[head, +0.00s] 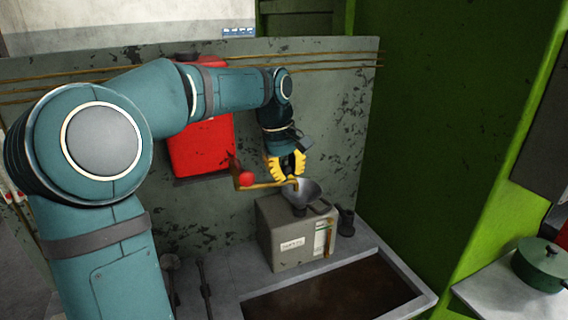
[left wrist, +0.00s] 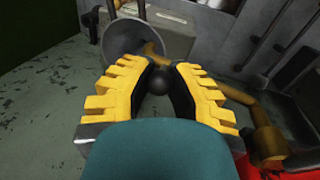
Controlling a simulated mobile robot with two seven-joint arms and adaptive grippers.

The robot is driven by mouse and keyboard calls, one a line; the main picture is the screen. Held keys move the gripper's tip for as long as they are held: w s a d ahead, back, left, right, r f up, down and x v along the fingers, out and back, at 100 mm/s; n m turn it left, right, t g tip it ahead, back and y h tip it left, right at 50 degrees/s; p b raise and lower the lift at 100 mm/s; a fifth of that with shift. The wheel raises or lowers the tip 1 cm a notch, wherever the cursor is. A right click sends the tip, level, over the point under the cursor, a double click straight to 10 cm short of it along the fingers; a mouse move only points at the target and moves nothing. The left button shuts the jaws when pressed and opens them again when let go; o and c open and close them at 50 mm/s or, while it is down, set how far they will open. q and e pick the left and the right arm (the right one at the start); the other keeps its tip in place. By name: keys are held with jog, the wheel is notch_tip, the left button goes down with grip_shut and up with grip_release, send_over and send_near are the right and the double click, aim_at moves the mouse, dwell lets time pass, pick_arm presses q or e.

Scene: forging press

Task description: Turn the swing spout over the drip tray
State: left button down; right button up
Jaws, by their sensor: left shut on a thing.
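The swing spout (head: 262,185) is a brass pipe that comes from beside a red ball-shaped part. Its free end reaches over a grey funnel (head: 306,195) on a grey box. In the left wrist view, the spout (left wrist: 238,96) runs behind my fingers to the funnel (left wrist: 117,38). My left gripper (head: 287,168), with yellow fingers, points down at the spout. It is shut on a dark round knob (left wrist: 156,80), which shows between its fingers (left wrist: 155,88). A shallow recessed tray with a brown bottom (head: 335,291), apparently the drip tray, lies in front of the box. My right gripper is out of view.
The grey box (head: 290,246) stands on the counter behind the tray, with a small dark cup (head: 346,222) to its right. A red cabinet (head: 203,150) hangs on the wall. A green pot (head: 541,264) stands on the right-hand table.

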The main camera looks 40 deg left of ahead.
pick_arm(q)
jog(key=s+d+m+g+h+p, duration=0.1)
jog(key=s+d+m+p, duration=0.2)
jog(key=s+m, duration=0.4)
jog(key=shift+d+m, duration=0.85)
jog(key=shift+m, duration=0.15)
jog(key=shift+s+r, duration=0.1)
jog(key=shift+s, duration=0.05)
jog(key=c, duration=0.8)
grip_release()
notch_tip(320, 180, up, 12)
jog(key=a, duration=0.2)
jog(key=shift+s, duration=0.45)
